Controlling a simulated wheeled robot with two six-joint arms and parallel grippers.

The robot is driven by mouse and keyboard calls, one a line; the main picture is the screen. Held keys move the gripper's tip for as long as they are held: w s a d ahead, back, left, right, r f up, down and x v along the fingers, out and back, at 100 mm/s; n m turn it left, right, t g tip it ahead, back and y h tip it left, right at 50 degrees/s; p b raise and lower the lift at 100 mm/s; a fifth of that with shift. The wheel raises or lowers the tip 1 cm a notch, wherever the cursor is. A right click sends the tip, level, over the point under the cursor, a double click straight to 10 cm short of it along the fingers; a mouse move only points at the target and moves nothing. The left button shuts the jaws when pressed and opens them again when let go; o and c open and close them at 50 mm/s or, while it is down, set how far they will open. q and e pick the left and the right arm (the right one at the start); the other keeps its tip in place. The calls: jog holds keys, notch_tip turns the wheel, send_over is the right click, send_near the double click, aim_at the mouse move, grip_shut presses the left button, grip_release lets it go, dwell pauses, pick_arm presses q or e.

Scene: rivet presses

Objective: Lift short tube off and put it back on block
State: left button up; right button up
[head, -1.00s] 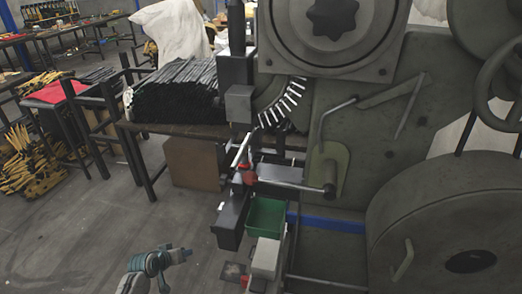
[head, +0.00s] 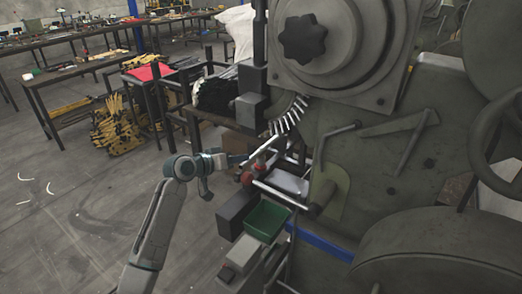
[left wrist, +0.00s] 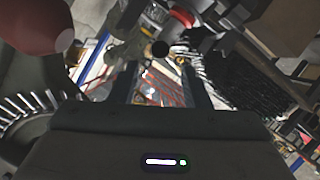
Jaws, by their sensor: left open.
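A light grey tube-like piece (head: 263,148) slants up at the press's working point, above a small red knob (head: 247,178). I cannot tell for sure that it is the short tube, and the block under it is not clearly made out. My right gripper is not in view.
The big grey press (head: 390,150) fills the right side. Rivets fan out on it (head: 288,115), also close at left in the wrist view (left wrist: 28,104). A green bin (head: 267,220) and a dark box (head: 236,214) sit below. The floor at left is open.

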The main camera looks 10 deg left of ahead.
aim_at(251, 156)
pick_arm(q)
jog(key=p+x, duration=0.2)
jog(key=x, duration=0.3)
jog(key=shift+w+d, duration=0.25)
jog(key=shift+w+d+f, duration=0.25)
jog(key=shift+w, duration=0.05)
grip_shut()
